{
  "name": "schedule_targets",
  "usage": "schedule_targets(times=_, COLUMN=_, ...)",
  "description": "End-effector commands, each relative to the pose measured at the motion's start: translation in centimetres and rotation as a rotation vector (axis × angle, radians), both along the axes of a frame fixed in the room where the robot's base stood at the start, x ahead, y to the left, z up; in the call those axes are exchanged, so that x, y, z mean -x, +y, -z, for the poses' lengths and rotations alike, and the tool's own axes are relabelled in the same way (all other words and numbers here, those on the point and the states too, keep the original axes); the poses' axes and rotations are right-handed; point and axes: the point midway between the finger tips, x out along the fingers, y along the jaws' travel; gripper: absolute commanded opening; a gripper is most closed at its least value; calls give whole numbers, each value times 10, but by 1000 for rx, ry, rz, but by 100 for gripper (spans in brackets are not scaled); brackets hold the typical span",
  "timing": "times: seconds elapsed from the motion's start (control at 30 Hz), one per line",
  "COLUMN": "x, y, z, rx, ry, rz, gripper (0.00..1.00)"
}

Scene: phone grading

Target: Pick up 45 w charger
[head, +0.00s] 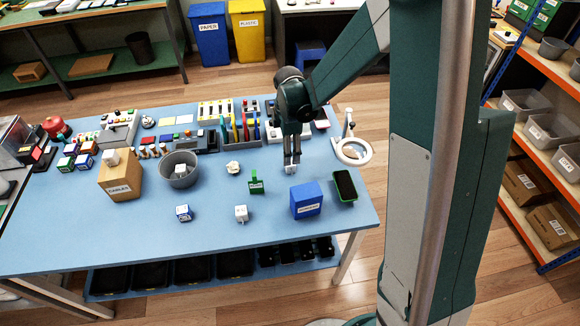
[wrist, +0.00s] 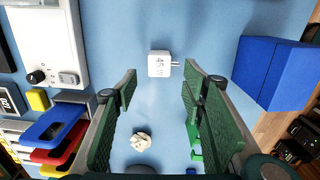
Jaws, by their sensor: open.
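The 45 W charger (wrist: 160,64) is a small white block marked "45 W", lying on the blue table with its two prongs pointing right in the wrist view. In the head view it appears as a white spot (head: 290,170) at my fingertips, partly hidden by them. My gripper (head: 292,158) points down over the table. In the wrist view its green-padded fingers (wrist: 160,88) are spread wide and empty, and the charger shows just beyond the tips, between their lines. I cannot tell the exact height of the tips above it.
A green holder (head: 256,184), a crumpled white piece (head: 233,168) and a white cube (head: 241,213) lie to the left. A grey bin (head: 180,178) and cables box (head: 120,180) stand farther left.

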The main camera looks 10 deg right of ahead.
Motion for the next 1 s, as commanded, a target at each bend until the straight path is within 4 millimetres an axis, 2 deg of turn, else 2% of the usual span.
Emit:
schedule_targets(times=0.33, x=0, y=0, z=1, rx=0, ry=0, rz=0, gripper=41)
schedule_targets(times=0.7, x=0, y=0, z=24, rx=0, ry=0, rz=0, gripper=41)
schedule_targets(times=1.0, x=0, y=0, z=26, rx=0, ry=0, rz=0, gripper=41)
